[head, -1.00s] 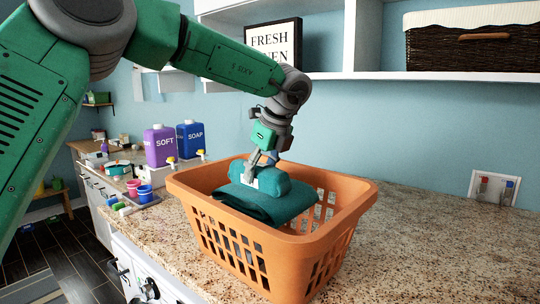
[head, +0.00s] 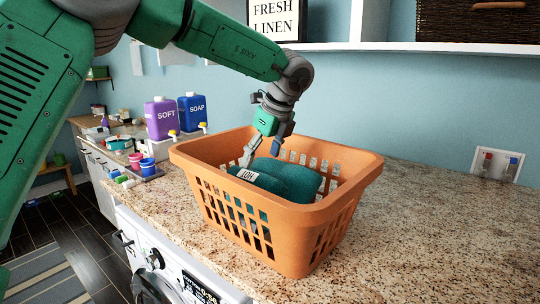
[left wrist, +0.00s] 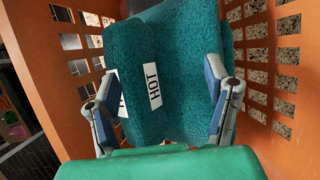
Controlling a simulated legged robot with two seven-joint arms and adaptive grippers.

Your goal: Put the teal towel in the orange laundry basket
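The teal towel (head: 290,178) lies folded inside the orange laundry basket (head: 287,230), below its rim. A white label reading HOT shows on it in both current views. In the left wrist view the towel (left wrist: 180,60) fills the middle, with the basket's slotted walls (left wrist: 262,75) on both sides. My left gripper (head: 262,155) is over the basket, its fingers spread wide just above the towel. The wrist view shows the fingers (left wrist: 163,108) apart, with no clear grip on the cloth. My right gripper is not in view.
The basket stands on a granite counter (head: 440,235) above a washing machine (head: 165,270). Purple SOFT (head: 161,118) and blue SOAP (head: 193,112) containers stand behind left, with small cups (head: 140,163) nearby. A white shelf (head: 420,47) runs above. The counter at right is clear.

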